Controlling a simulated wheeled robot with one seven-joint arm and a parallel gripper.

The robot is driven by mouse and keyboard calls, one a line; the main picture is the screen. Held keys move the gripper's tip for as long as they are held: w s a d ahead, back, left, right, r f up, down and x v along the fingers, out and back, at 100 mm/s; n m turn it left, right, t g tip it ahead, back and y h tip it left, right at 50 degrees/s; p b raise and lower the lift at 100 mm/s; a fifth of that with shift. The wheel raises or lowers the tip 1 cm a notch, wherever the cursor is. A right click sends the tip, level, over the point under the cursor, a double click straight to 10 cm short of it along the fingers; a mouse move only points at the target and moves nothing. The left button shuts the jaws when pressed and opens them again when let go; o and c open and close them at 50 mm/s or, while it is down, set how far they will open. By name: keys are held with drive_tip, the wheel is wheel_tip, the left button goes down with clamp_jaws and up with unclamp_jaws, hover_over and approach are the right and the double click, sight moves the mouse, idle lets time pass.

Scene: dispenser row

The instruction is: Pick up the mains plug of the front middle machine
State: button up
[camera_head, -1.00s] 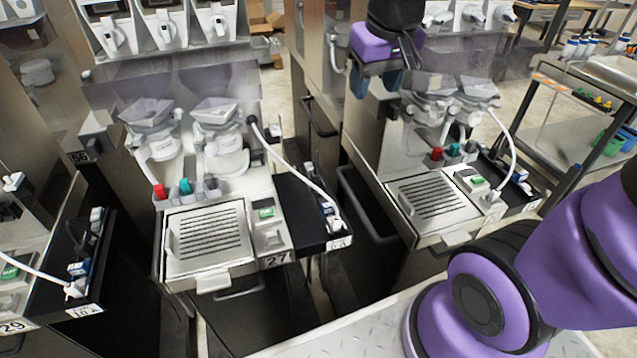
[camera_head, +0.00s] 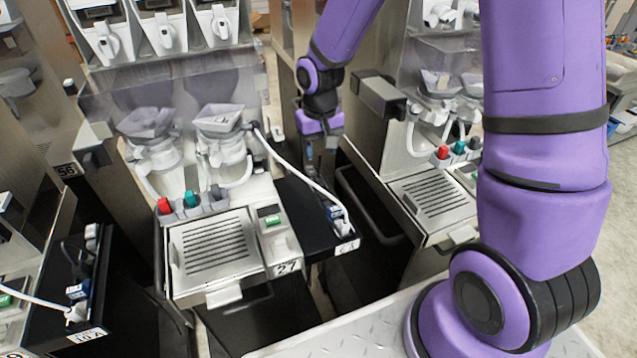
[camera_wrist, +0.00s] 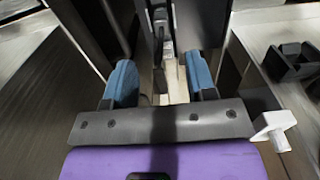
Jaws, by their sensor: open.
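The front middle machine (camera_head: 213,250), labelled 27, has a black side shelf (camera_head: 300,208) on its right. A white cable (camera_head: 295,172) runs from the machine down to the shelf's front end. The small white mains plug (camera_head: 344,226) appears at the cable's end, beside a blue-and-white item (camera_head: 334,212). My gripper (camera_head: 320,152) points down, behind and above the shelf and left of the right-hand machine. In the wrist view its two blue fingers (camera_wrist: 160,78) are apart with nothing held between them. I cannot make out the plug in the wrist view.
Another machine (camera_head: 432,200) stands close on the right, with a dark box-shaped part (camera_head: 378,95) near my wrist. A dark gap with a black handle (camera_head: 368,205) lies between the machines. At the left is another black shelf (camera_head: 70,270) with its own cable.

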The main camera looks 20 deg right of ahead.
sight(318, 176)
drive_tip(key=shift+w+a+f, duration=0.1)
drive_tip(key=shift+w+f, duration=0.05)
drive_tip(key=shift+f, duration=4.8)
clamp_jaws()
drive_tip(key=shift+r, duration=0.1)
wheel_tip(318, 176, up, 10)
drive_tip(key=shift+f, duration=0.1)
drive_tip(key=shift+r, duration=1.15)
wheel_tip(318, 176, up, 3)
drive_tip(key=shift+f, duration=0.15)
